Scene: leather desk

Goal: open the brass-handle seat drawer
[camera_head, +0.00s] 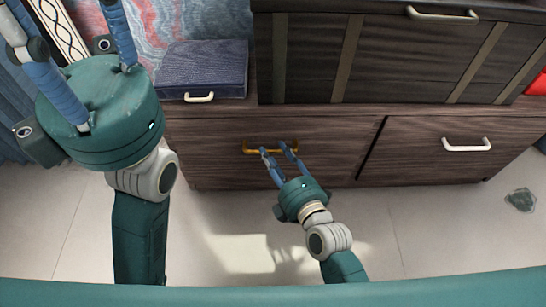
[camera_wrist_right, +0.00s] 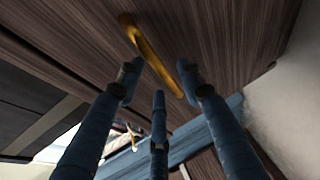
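The seat drawer (camera_head: 225,168) has a dark wood-grain front that looks flush with the bench, so it appears closed. Its brass handle (camera_head: 257,149) is a horizontal bar near the top of the front. My right gripper (camera_head: 278,149) is at this handle, fingers apart. In the right wrist view the brass handle (camera_wrist_right: 148,48) runs between the spread fingertips of the right gripper (camera_wrist_right: 159,80); I cannot tell whether they touch it. My left gripper (camera_head: 65,25) is large in the left foreground, its fingers wide apart and empty, with their ends near or beyond the top edge.
A second drawer (camera_head: 430,155) with a cream handle (camera_head: 466,144) is on the right. A dark striped chest (camera_head: 400,55) and a blue-grey box (camera_head: 202,72) stand on the bench. A red item (camera_head: 538,85) is at the right edge. A greenish lump (camera_head: 521,200) lies on the pale floor, otherwise clear.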

